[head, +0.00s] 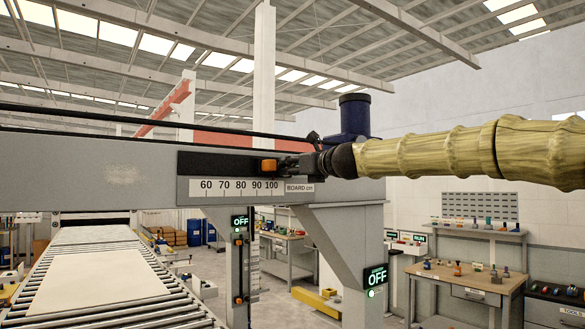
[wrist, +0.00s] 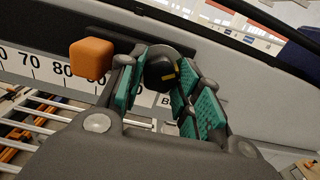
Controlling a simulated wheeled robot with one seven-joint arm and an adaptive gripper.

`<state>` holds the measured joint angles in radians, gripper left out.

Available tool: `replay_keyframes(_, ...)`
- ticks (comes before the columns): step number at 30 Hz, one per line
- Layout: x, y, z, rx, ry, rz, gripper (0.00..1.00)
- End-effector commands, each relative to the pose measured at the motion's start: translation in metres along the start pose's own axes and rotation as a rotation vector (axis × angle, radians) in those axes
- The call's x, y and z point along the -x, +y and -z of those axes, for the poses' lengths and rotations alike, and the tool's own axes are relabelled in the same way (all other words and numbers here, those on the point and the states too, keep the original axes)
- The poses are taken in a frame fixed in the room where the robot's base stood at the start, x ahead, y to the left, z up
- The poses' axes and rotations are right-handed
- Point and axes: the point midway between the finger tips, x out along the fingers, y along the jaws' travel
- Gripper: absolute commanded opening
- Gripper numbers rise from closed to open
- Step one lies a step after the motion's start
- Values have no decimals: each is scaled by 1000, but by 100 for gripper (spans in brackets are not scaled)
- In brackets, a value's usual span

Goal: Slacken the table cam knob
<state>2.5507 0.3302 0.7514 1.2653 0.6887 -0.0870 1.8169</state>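A black knob (wrist: 160,73) with a yellow mark sits on the front of the grey beam, between my fingers in the wrist view. My gripper (wrist: 162,80) has teal pads on both sides of the knob, and they appear to be closed against it. In the head view my gripper (head: 290,167) reaches the beam from the right, and the knob is hidden there. An orange block (wrist: 91,58) stands out from a dark slot just left of my fingers; it also shows in the head view (head: 268,167). No label names the knob.
A white scale marked BOARD cm (head: 238,189) runs below the slot. A roller conveyor (head: 190,318) carrying a pale board (head: 95,280) lies under the beam. Two signs read OFF, one on a post (head: 240,221) and one lower right (head: 376,277). Workbenches stand behind.

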Motion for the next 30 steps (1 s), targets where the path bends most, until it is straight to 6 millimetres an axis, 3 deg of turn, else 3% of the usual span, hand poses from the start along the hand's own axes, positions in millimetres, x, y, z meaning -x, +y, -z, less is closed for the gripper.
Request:
replay_keyframes(2,0,-1,0,0,0,1,10)
replay_keyframes(14,0,-1,0,67,0,2,10)
replay_keyframes(30,0,-2,2,453,2,1,10)
